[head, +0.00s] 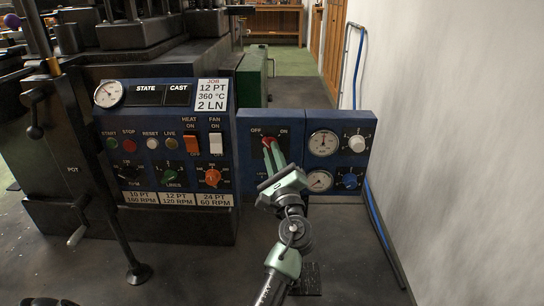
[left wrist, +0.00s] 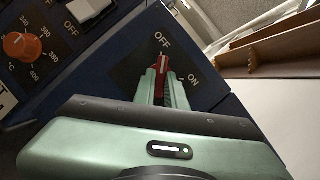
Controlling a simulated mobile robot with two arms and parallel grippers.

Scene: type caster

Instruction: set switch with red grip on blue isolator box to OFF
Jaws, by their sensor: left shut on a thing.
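The blue isolator box (head: 247,158) stands to the right of the machine's main panel, with OFF at the left and ON at the right of its switch plate. The switch's red grip (head: 267,140) shows between the two labels, a little nearer OFF. In the left wrist view the red grip (left wrist: 162,63) lies close to the OFF label, with ON farther off at the right. My left gripper (head: 273,155) has its green fingers shut on the red grip. The fingers (left wrist: 163,84) hide part of the switch.
Right of the switch are gauges (head: 323,142), a white knob (head: 356,143) and a blue knob (head: 349,181). The main panel has an orange heat switch (head: 191,145) and a white fan switch (head: 215,143). A pale wall (head: 450,150) bounds the right side.

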